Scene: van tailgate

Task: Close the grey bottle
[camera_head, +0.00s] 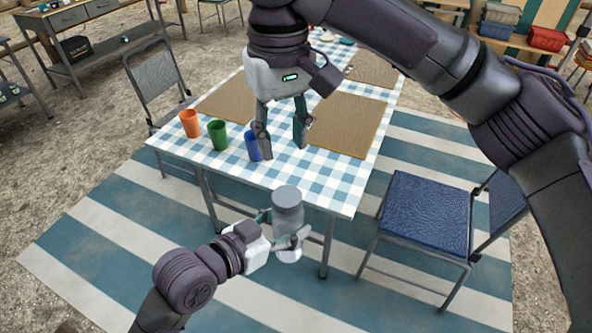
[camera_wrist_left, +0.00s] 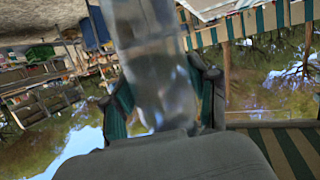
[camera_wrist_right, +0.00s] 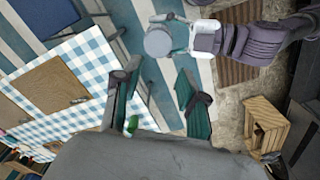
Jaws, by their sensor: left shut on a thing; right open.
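The grey bottle (camera_head: 288,226) is see-through with a grey cap (camera_head: 287,196) at its top. It stands roughly upright in front of the table's near edge, held in the air. My left gripper (camera_head: 283,230) is shut around its body. In the left wrist view the clear bottle (camera_wrist_left: 155,65) fills the space between the fingers. The cap also shows from above in the right wrist view (camera_wrist_right: 158,43); I cannot tell how tightly it sits. My right gripper (camera_head: 281,140) is open and empty above the table, beyond and higher than the bottle.
The checked table (camera_head: 300,178) carries an orange cup (camera_head: 190,123), a green cup (camera_head: 218,135), a blue cup (camera_head: 252,146) and brown placemats (camera_head: 342,125). A blue chair (camera_head: 425,214) stands right of the table, a grey chair (camera_head: 155,82) at its left. Striped mat (camera_head: 110,222) in front is clear.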

